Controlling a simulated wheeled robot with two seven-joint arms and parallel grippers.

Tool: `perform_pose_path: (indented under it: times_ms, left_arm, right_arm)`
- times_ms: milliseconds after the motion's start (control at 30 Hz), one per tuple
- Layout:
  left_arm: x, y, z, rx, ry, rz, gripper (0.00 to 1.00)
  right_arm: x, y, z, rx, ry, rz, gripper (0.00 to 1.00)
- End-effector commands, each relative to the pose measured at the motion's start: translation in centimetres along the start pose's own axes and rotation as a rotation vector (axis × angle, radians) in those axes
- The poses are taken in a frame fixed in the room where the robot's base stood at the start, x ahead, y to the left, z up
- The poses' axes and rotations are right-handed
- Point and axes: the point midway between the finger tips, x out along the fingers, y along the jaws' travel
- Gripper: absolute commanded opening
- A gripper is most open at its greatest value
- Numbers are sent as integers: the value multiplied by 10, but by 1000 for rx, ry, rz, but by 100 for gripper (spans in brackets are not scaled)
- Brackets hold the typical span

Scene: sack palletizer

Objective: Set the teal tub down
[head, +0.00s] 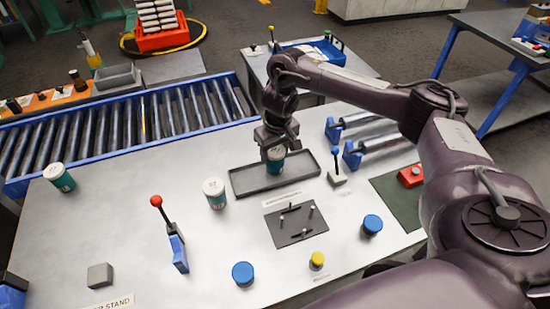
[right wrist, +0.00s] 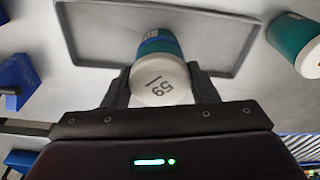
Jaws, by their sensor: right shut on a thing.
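My right gripper (head: 277,148) is shut on a teal tub (head: 275,166) with a white numbered lid. The held tub is over the dark grey tray (head: 245,191), inside its outline. I cannot tell whether its base touches the tray floor. In the right wrist view the two fingers (right wrist: 160,88) grip either side of the tub's white lid (right wrist: 160,83), and the tray (right wrist: 85,30) lies behind it. Two more teal tubs with white lids stand on the table, one left of the tray (head: 215,194) and one at the far left (head: 60,178). My left gripper is not in view.
A roller conveyor (head: 120,125) runs behind the table. A red-knobbed lever (head: 170,230) stands at front left. A blue-knobbed lever (head: 337,168) is just right of the tray. A dark plate with pegs (head: 297,225) and blue round knobs (head: 243,273) lie in front.

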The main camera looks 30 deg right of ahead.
Motion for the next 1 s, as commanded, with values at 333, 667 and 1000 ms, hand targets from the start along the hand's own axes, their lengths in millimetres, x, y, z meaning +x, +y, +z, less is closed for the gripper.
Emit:
perform_pose_path:
  times_ms: [333,667,1000]
  left_arm:
    - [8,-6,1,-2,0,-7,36]
    - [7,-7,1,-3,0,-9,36]
    - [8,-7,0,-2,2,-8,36]
  right_arm:
    - [16,0,2,1,1,0,21]
    - [19,0,2,0,0,0,75]
    - [16,0,2,1,2,0,75]
